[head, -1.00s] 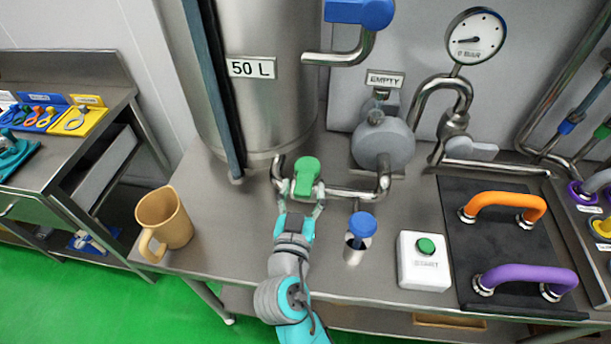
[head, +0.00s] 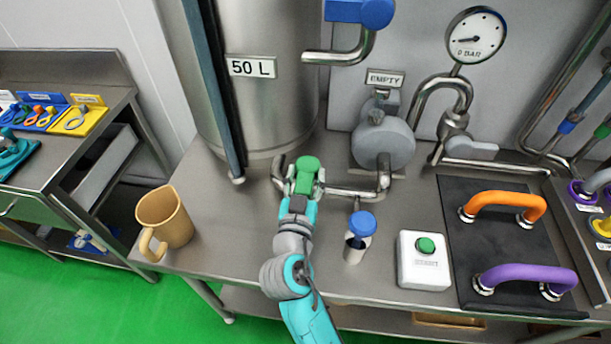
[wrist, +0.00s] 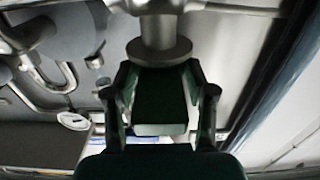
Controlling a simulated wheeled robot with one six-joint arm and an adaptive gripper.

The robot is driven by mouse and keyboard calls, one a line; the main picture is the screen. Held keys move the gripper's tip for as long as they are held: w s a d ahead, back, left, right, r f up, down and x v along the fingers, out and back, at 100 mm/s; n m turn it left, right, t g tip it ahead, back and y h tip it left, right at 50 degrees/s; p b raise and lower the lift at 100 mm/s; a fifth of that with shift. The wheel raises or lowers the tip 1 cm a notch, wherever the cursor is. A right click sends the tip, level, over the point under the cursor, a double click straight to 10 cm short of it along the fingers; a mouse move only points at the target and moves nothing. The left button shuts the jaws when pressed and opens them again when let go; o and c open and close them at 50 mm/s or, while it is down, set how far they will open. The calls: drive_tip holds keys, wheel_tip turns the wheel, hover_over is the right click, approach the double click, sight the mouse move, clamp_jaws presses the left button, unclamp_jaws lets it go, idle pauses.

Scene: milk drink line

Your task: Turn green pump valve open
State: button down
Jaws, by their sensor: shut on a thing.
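The green pump valve handle (head: 307,172) sits on the pipe at the foot of the steel tank in the head view. My gripper (head: 305,190) is shut on the handle from the front. In the wrist view the handle (wrist: 160,112) is dark and lies between the two fingers of my gripper (wrist: 163,120), with the metal valve stem (wrist: 158,45) beyond it. The fingers hide part of the handle's sides.
The steel tank (head: 275,110) labelled 50 L stands behind. A grey pump (head: 383,145) is to the right. A blue-capped container (head: 360,235), a START button box (head: 424,262) and a tan mug (head: 165,220) stand nearby. The table between mug and valve is clear.

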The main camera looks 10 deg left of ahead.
sight(311, 175)
drive_tip(key=shift+d+y, duration=0.15)
drive_tip(key=shift+y, duration=0.15)
drive_tip(key=shift+d+n+y, duration=0.1)
drive_tip(key=shift+n+y, duration=0.4)
drive_tip(key=shift+d+f+n+g+y, duration=0.15)
drive_tip(key=shift+n+y, duration=0.35)
drive_tip(key=shift+y, duration=0.25)
drive_tip(key=shift+d+n+g+y, duration=0.15)
drive_tip(key=shift+n+y, duration=0.35)
drive_tip(key=shift+y, duration=0.25)
drive_tip(key=shift+w+n+g+y, duration=0.1)
drive_tip(key=shift+n+g+y, duration=0.2)
drive_tip(key=shift+n+y, duration=0.7)
drive_tip(key=c, duration=0.7)
unclamp_jaws()
drive_tip(key=shift+r, duration=0.2)
wheel_tip(311, 175, up, 10)
drive_tip(key=shift+f, duration=0.1)
